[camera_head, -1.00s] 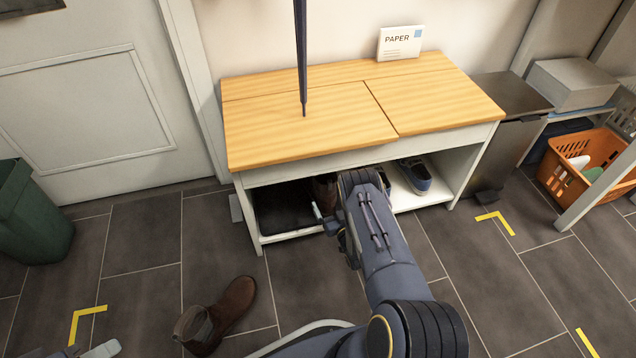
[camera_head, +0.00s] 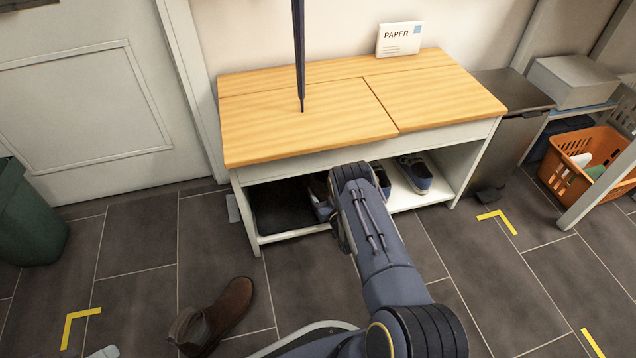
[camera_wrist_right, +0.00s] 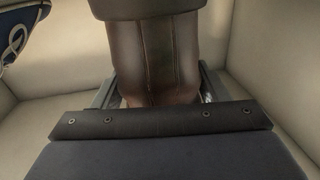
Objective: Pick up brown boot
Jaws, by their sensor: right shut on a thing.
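One brown boot (camera_head: 225,308) lies on its side on the floor in front of the bench, in the head view. Another brown boot (camera_head: 318,186) is in the bench's lower shelf, mostly hidden behind my right arm. In the right wrist view this boot (camera_wrist_right: 155,55) stands between the fingers of my right gripper (camera_wrist_right: 157,90), which is shut on its shaft. In the head view the right gripper (camera_head: 325,210) is at the shelf's front, partly covered by my wrist. Only a tip of my left gripper (camera_head: 103,353) shows at the bottom left edge; its opening is hidden.
The wooden-topped bench (camera_head: 310,125) stands against the wall; its top overhangs the shelf. A blue sneaker (camera_head: 415,172) sits on the shelf at the right and a dark mat (camera_head: 282,208) at the left. A dark pole (camera_head: 300,60) hangs above the bench. The floor in front is mostly clear.

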